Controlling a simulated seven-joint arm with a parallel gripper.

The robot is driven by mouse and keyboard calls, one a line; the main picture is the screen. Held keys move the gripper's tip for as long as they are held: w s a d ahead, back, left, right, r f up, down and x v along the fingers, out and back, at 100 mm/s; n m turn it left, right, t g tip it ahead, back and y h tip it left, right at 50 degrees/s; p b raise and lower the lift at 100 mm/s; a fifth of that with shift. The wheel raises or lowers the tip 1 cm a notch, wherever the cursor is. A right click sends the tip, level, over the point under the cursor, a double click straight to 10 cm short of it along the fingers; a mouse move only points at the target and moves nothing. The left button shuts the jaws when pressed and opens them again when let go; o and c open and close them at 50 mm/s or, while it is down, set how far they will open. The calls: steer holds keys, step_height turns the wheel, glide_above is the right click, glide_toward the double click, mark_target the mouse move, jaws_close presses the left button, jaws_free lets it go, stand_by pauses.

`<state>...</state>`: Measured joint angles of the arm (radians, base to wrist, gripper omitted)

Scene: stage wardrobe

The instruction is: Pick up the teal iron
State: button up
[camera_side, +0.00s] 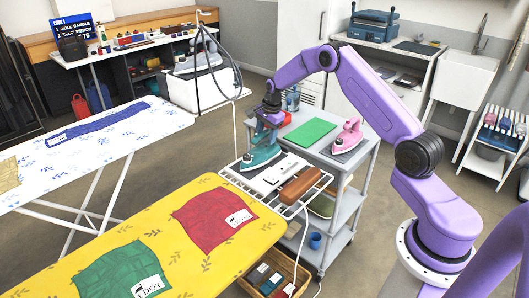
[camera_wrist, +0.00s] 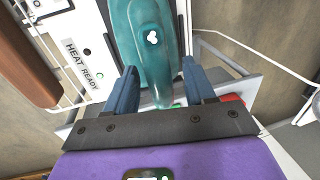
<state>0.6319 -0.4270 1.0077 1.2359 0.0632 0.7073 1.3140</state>
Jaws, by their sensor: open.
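The teal iron (camera_side: 262,152) stands on the wire rest at the end of the yellow ironing board in the side view. In the wrist view the teal iron (camera_wrist: 150,45) is at top middle, its handle running down between the fingers. My gripper (camera_wrist: 162,85) is open, with one blue finger on each side of the handle. In the side view my gripper (camera_side: 268,118) is right above and at the iron. Whether the fingers touch the handle cannot be told.
A brown wooden block (camera_side: 301,186) and a white "HEAT READY" panel (camera_wrist: 85,60) lie beside the iron. A pink iron (camera_side: 350,134) and a green pad (camera_side: 310,133) sit on the grey cart (camera_side: 352,172). A red cloth (camera_side: 212,222) lies on the yellow board (camera_side: 165,226).

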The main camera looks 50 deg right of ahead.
steer(key=c, duration=0.9)
jaws_close()
steer(key=shift+r, duration=0.1)
